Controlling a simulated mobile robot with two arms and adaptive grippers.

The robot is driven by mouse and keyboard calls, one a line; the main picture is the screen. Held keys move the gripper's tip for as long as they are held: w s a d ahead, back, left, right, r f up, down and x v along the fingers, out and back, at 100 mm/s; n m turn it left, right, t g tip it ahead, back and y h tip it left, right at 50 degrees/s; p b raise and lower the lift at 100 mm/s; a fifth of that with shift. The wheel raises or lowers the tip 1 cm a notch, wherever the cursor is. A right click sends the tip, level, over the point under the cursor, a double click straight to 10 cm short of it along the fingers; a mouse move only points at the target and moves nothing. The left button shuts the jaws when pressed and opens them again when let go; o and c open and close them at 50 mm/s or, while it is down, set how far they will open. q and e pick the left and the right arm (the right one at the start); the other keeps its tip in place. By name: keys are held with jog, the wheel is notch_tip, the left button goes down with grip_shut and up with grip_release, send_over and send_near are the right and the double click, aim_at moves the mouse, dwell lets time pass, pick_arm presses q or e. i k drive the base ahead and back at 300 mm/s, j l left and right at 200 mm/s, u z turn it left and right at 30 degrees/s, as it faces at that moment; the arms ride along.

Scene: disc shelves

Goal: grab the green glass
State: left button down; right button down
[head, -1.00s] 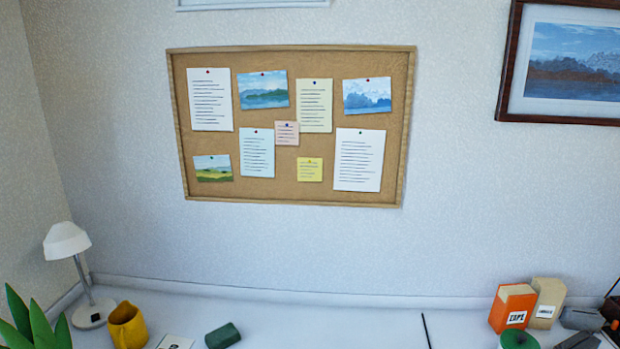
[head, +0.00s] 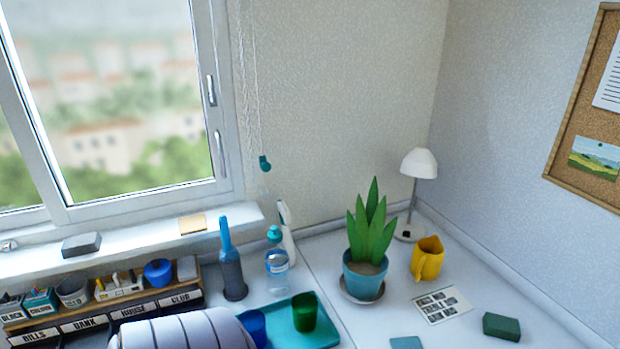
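The green glass (head: 304,312) stands upright on a teal tray (head: 318,338) at the bottom middle of the head view. A blue glass (head: 252,325) stands to its left at the tray's left side, partly cut off by the lower frame edge. Neither of my grippers is in view.
A water bottle (head: 277,262) and a blue-handled brush in a holder (head: 230,265) stand behind the tray. A potted plant (head: 365,278) and a yellow mug (head: 428,260) are to its right. A desk organizer (head: 100,310) is at the left below the windowsill.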

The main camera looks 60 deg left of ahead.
aim_at(304, 305)
jog(key=u, duration=1.9)
